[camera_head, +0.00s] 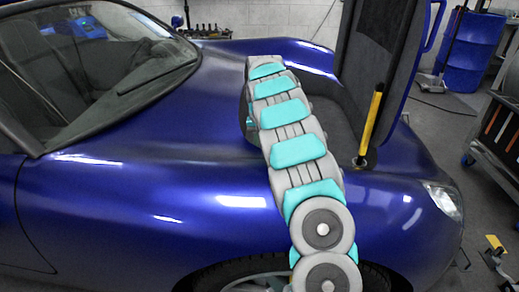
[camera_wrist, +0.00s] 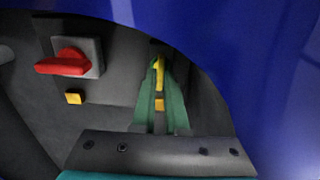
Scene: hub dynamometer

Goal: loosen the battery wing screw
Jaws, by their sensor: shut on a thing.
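In the wrist view my gripper (camera_wrist: 158,65) reaches into a dark recess, its two green fingers closed together at the tips. They are shut on a small yellow piece (camera_wrist: 159,75), which looks like the battery wing screw; the fingers hide part of it. A second yellow patch shows lower between the fingers; I cannot tell what it belongs to. The battery itself I cannot make out. In the head view my arm reaches over the blue car's fender into the open front compartment, and my gripper is hidden there.
A red rotary switch (camera_wrist: 68,62) on a grey plate sits left of my gripper, with a small yellow block (camera_wrist: 73,98) below it. The blue car body (camera_head: 150,195) curves close around the recess. A yellow strut (camera_head: 371,122) stands right of my arm by the raised lid (camera_head: 385,50).

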